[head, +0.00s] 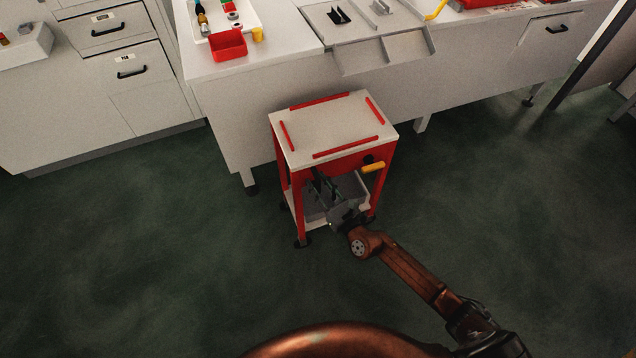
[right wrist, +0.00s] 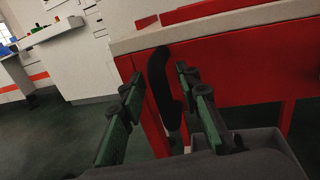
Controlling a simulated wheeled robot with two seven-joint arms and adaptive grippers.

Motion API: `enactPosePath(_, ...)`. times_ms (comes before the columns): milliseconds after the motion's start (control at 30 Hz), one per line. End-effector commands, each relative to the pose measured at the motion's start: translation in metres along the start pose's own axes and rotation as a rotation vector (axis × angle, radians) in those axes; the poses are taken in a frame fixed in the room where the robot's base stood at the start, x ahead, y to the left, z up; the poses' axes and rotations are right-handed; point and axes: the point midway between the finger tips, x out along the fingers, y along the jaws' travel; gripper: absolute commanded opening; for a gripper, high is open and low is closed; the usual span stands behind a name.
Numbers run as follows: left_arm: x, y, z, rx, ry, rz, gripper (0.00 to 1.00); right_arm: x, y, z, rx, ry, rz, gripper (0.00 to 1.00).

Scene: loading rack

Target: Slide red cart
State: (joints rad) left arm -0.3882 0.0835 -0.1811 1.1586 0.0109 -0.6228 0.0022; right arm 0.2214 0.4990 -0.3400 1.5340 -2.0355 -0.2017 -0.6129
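The red cart (head: 325,137) stands upright on the floor in the head view, with a white top edged by red strips and a grey bin (head: 352,188) on its lower shelf. A yellow handle (head: 373,167) sticks out at its front right. My right gripper (head: 318,178) is at the cart's front left, below the top. In the right wrist view its green fingers (right wrist: 158,76) are apart. A long black part (right wrist: 163,88) shows against the red frame between the fingers; I cannot tell whether they touch it. My left gripper is not in view.
A white bench (head: 225,110) stands directly behind the cart, with a red bin (head: 228,45) and a grey two-part unit (head: 360,22) on top. White drawers (head: 120,60) are at the back left. The dark green floor is clear left and right of the cart.

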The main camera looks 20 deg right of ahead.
Motion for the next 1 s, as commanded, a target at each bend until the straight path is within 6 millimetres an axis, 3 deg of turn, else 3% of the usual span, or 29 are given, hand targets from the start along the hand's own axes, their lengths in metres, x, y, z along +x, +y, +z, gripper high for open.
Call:
enactPosePath(400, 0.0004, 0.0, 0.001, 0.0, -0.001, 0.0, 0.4, -0.0004, -0.0001, -0.0003, 0.001, 0.0, 0.0, 0.01)
enactPosePath(1000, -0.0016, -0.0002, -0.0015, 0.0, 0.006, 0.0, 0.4, -0.0019, 0.0004, 0.0002, 0.003, 0.001, -0.005, 0.0)
